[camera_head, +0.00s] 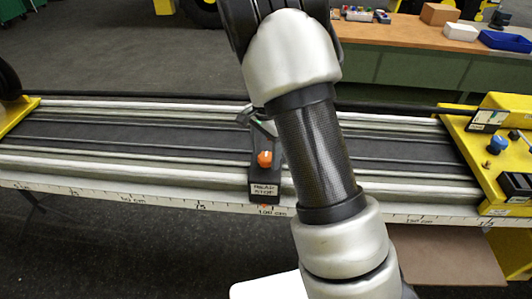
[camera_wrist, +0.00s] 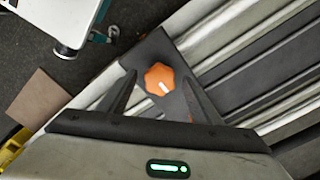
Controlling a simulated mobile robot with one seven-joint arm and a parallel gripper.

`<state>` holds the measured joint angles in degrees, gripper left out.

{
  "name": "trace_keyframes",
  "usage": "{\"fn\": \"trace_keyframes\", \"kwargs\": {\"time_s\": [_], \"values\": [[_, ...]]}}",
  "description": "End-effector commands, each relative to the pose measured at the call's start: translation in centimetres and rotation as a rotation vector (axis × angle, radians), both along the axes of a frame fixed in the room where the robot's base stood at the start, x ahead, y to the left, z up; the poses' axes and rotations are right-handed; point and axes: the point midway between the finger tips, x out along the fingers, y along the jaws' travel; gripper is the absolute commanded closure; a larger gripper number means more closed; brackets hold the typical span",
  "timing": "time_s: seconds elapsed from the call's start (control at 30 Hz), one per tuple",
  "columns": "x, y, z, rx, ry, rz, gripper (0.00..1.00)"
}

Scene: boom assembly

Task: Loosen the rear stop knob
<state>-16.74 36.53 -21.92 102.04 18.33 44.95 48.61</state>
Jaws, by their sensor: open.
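The orange rear stop knob (camera_head: 264,158) sits on a small black stop block (camera_head: 264,174) on the rail, with a white label on its front. In the wrist view the lobed knob (camera_wrist: 158,78) has a white mark on its face. My gripper (camera_wrist: 160,82) is open, with one finger on each side of the knob in that view. I cannot tell whether the fingertips reach down to the knob's height. In the head view only a dark part of my gripper (camera_head: 258,122) shows behind the knob, and my arm hides the rest.
The long rail (camera_head: 120,145) has a centimetre scale (camera_head: 150,198) along its front edge. A yellow end unit (camera_head: 490,155) with a blue knob (camera_head: 497,144) stands at the right. A workbench (camera_head: 410,40) with boxes and a blue tray (camera_head: 505,40) is behind.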

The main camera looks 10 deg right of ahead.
Motion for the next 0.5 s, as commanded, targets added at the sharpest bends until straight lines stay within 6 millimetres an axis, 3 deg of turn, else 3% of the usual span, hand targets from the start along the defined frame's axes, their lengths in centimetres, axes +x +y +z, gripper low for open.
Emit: {"fn": "trace_keyframes", "kwargs": {"time_s": [0.27, 0.5], "values": [[0.0, -0.01, -0.17, 0.0, -0.001, 0.0, 0.41], [0.01, -0.02, -0.14, 0.0, 0.0, 0.0, 0.8]]}}
